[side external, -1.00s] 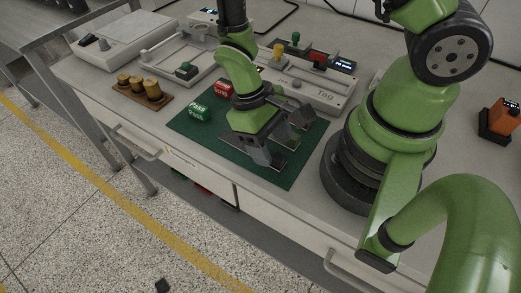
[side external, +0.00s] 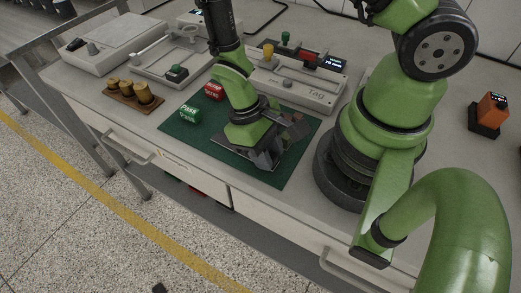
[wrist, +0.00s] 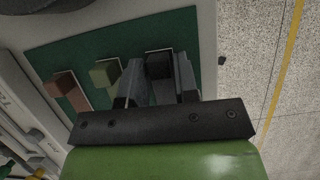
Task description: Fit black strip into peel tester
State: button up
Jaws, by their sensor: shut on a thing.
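In the wrist view, a black block (wrist: 158,66), apparently the grip of the black strip, is between the two fingers of my gripper (wrist: 160,74). My gripper is shut on it, low over the green mat (wrist: 75,42). The strip itself is mostly hidden. In the side view, my gripper (side external: 262,158) is at the mat's front part and covers the black block. A pale frame-like device (side external: 160,70) stands further left. I cannot tell which is the peel tester.
Green (wrist: 104,73) and reddish-brown (wrist: 68,88) blocks sit beside the black one in the wrist view. Brass weights (side external: 128,92) stand left, an orange device (side external: 490,113) right.

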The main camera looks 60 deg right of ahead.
notch_tip(320, 180, up, 10)
jog(key=w+d+r, duration=0.7)
jog(key=w, duration=0.4)
send_over(334, 87)
jog(key=w, duration=0.1)
notch_tip(334, 87, down, 8)
jog(key=shift+w+f, duration=0.1)
jog(key=shift+f, duration=2.35)
jog(key=shift+f, duration=0.1)
jog(key=shift+f, duration=0.4)
jog(key=shift+f, duration=0.1)
